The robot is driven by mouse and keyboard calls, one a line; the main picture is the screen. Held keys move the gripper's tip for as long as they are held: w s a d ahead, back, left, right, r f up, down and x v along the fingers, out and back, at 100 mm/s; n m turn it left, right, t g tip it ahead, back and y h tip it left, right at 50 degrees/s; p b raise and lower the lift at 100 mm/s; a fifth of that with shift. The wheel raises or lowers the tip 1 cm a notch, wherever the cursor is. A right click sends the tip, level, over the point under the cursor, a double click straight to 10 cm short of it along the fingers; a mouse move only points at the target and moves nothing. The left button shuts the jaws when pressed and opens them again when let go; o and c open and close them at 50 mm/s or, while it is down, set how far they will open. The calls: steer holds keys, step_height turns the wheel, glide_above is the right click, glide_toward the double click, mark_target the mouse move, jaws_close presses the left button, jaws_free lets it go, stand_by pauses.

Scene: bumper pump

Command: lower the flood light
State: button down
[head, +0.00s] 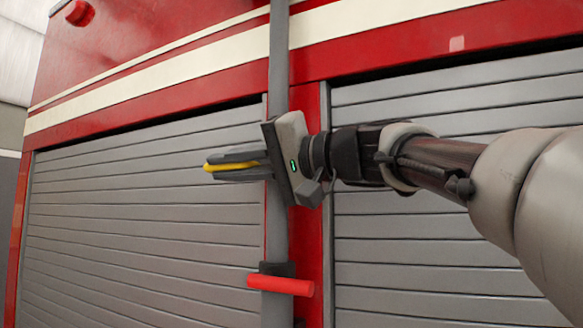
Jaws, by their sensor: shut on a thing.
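A grey vertical pole (278,70) runs down the red post between two shutters. The flood light itself is not in view. A red handle (280,285) sticks out across the pole near the bottom, on a dark clamp (277,268). My gripper (212,168) is in front of the pole, well above the red handle and apart from it, with its fingers pointing left. The dark fingers are shut on a thin yellow thing (231,167), seen as a strip between them. Part of the pole is hidden behind my gripper.
Grey slatted shutters stand on the left (140,210) and right (440,260) of the post, in a red truck body (180,50) with cream stripes. A red lamp (80,13) is at the top left. Room in front of the left shutter is free.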

step_height(320, 180, down, 8)
steer(key=b, duration=0.6)
steer(key=shift+r, duration=0.25)
steer(key=c, duration=1.8)
jaws_free()
steer(key=shift+o, duration=0.2)
steer(key=shift+d, duration=0.1)
steer(key=b+v, duration=0.1)
steer(key=v, duration=1.6)
steer(key=shift+s+d, duration=0.1)
steer(key=shift+s, duration=0.05)
